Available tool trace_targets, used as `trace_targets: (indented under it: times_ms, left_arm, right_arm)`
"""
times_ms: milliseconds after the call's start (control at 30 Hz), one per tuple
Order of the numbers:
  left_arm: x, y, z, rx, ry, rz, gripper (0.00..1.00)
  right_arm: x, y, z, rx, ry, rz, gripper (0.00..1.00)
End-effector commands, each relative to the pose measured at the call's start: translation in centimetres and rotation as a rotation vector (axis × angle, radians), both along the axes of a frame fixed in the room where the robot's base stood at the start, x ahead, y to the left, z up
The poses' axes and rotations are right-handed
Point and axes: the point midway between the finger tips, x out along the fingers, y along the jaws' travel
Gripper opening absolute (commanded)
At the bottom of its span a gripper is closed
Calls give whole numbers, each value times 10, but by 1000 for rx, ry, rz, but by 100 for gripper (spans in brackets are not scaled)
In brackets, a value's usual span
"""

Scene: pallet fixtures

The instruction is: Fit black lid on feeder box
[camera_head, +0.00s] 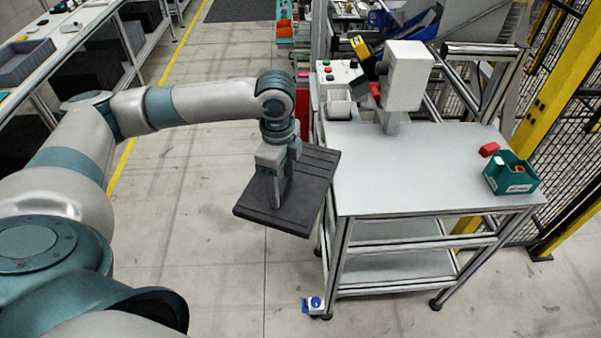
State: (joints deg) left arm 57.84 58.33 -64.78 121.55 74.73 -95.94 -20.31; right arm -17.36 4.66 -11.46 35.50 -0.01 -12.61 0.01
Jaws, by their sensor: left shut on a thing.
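My left gripper (281,190) is shut on the black lid (317,176), a flat dark rectangular plate with ridges along it. The lid hangs slightly tilted in the air beside the left edge of the table, its right side close to that edge in the picture. No box that I can clearly name as the feeder box shows; a small light bin (340,104) stands at the table's back left corner. My right gripper is not in view.
The grey table (400,165) is mostly clear. It bears a white device (408,76) on a post, a red block (489,149) and a teal bin (511,176) with small parts. Yellow fence posts (562,90) stand at right. Open floor (200,200) lies left of the table.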

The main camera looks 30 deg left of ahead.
Motion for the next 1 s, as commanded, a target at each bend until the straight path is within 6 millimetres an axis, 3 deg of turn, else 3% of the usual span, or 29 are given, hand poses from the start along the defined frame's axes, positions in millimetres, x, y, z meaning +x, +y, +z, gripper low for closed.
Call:
trace_targets:
  times_ms: [267, 567, 800, 1000]
  left_arm:
    - [-24, 2, -36, 4, 3, 480, 3]
    - [-49, -15, -73, 7, 6, 971, 3]
    - [-67, -58, -117, 4, 11, 1296, 3]
    - [-71, -100, -146, 1, 4, 1374, 3]
  right_arm:
    - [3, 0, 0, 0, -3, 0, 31]
    - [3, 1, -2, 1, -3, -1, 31]
    - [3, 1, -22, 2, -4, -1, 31]
    - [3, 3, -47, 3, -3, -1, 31]
